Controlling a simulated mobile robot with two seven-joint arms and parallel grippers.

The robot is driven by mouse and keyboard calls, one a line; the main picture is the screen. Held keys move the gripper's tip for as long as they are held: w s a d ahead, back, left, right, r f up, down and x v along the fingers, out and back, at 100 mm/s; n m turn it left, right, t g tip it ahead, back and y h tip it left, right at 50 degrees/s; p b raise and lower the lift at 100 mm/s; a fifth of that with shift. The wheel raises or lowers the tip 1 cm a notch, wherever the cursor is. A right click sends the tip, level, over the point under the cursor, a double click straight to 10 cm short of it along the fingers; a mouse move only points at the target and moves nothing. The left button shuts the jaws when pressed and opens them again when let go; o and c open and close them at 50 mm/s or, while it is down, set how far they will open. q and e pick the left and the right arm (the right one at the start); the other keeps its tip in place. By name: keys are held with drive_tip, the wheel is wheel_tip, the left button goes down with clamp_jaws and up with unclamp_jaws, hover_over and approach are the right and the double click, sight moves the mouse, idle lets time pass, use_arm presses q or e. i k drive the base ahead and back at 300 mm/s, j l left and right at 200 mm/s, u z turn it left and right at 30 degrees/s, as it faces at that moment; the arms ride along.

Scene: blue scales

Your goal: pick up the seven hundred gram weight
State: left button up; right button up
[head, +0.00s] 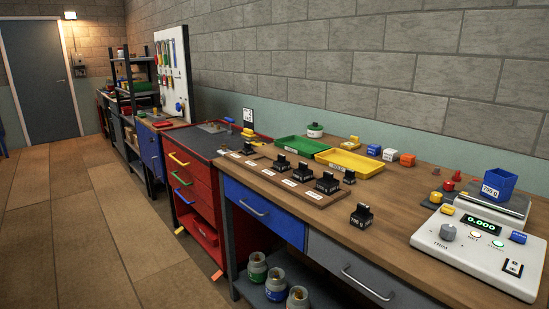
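A black weight (361,216) with a white label that seems to read 700 g stands upright on the wooden bench top (390,235), close to its front edge. It stands apart from a wooden rack (283,180) that holds several similar black weights. A blue open box (498,186), also labelled 700 g, sits on the pan of a white scale (472,250) at the right. The scale's green display reads 0.000. Neither of my grippers shows in the head view.
A yellow tray (372,165) and a green tray (278,149) lie behind the rack. Small coloured blocks stand near the wall. Jars (276,284) stand under the bench. A red drawer cabinet (190,170) stands left. The floor (110,220) in front is clear.

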sight(361, 218)
drive_tip(key=i+j+z, duration=0.3)
drive_tip(key=i+j, duration=0.75)
drive_tip(key=i+z, duration=0.1)
drive_tip(key=z, duration=0.8)
